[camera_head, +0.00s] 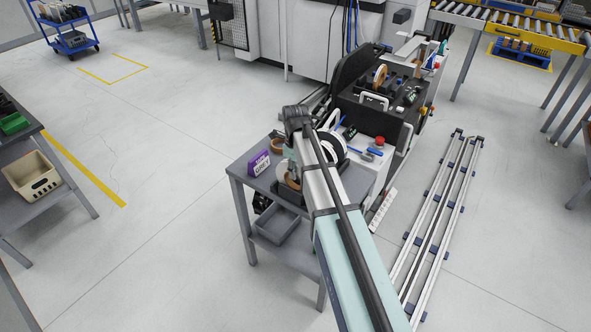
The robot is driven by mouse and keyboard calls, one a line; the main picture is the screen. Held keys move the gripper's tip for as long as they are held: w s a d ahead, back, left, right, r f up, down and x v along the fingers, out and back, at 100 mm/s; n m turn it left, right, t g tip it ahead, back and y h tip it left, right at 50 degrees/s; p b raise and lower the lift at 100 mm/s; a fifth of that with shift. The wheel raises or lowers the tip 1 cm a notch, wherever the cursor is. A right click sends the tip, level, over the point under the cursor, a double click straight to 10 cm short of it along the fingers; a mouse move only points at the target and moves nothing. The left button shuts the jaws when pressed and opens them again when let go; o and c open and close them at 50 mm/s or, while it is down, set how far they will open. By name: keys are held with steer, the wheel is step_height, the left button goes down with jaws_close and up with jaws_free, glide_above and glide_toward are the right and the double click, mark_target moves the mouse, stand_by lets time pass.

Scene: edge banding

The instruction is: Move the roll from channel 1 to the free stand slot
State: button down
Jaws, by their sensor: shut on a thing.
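A tan roll (288,184) stands on edge at a dark stand (289,198) on the small grey table (247,169). My arm comes in from the lower right and bends over this table. My gripper (292,170) is mostly hidden by my arm; a pale part of it shows at the tan roll, and it is shut on that roll. I cannot tell whether the roll touches the stand or which slot it is over. A black-and-white roll (333,148) stands just right of my arm. Another tan roll (380,76) sits on the dark machine (378,108). Channel numbers are not readable.
A purple sign box (259,163) stands on the table's left side. A grey bin (280,234) is on the shelf below. A red button (379,141) and tools lie on the white surface to the right. Long rails (440,215) lie right. Floor at left is open.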

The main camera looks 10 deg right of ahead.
steer(key=shift+f, duration=0.3)
steer(key=c, duration=1)
jaws_free()
steer(key=shift+o, duration=0.2)
step_height(320, 180, up, 13)
steer(key=b, duration=0.2)
steer(key=shift+f+b, duration=0.15)
steer(key=shift+b, duration=0.25)
